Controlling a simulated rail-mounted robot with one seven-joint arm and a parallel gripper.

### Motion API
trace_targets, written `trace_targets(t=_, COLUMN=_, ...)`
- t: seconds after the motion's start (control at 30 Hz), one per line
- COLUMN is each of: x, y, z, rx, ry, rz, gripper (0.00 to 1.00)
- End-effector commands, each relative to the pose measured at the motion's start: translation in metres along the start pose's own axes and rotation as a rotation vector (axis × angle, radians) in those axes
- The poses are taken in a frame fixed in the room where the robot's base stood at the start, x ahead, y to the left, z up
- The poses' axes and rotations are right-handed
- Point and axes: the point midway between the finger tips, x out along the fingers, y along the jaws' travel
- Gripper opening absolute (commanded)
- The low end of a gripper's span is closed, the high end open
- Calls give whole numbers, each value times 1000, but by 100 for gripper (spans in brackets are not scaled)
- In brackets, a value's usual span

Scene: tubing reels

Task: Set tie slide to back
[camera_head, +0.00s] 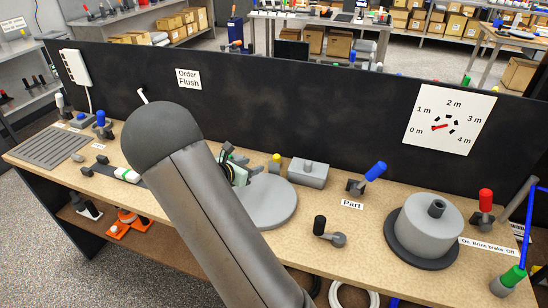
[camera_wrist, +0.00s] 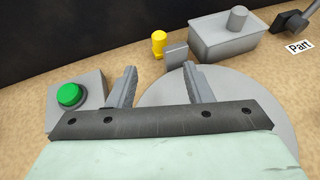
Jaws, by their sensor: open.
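No label that I can read names the tie slide, so I cannot tell for certain which part it is. A yellow knob (camera_head: 276,158) stands at the back of the bench behind the large grey disc (camera_head: 270,205); in the wrist view the yellow knob (camera_wrist: 158,42) is beside a small upright grey plate (camera_wrist: 176,56). A grey block with a round peg (camera_head: 308,173) is to their right. My gripper (camera_wrist: 160,72) is open and empty over the disc's left part, its fingers pointing toward the yellow knob and plate. My arm hides much of it in the head view.
A green button on a grey box (camera_wrist: 70,95) is left of my fingers. Blue (camera_head: 375,171) and black (camera_head: 320,225) handles and a grey reel (camera_head: 428,225) stand to the right. A black rail with a white-green piece (camera_head: 128,174) lies left. A black panel (camera_head: 300,100) closes the back.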

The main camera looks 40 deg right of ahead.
Motion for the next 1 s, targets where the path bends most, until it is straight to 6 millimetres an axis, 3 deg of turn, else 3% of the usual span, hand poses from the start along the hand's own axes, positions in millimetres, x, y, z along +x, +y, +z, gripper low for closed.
trace_targets(t=0.5, x=111, y=-1, z=1, rx=2, ry=1, rz=-3, gripper=46)
trace_targets(t=0.73, x=135, y=0, z=0, rx=3, ry=2, rz=-1, gripper=46)
trace_targets(t=1.0, x=139, y=0, z=0, rx=3, ry=2, rz=0, gripper=46)
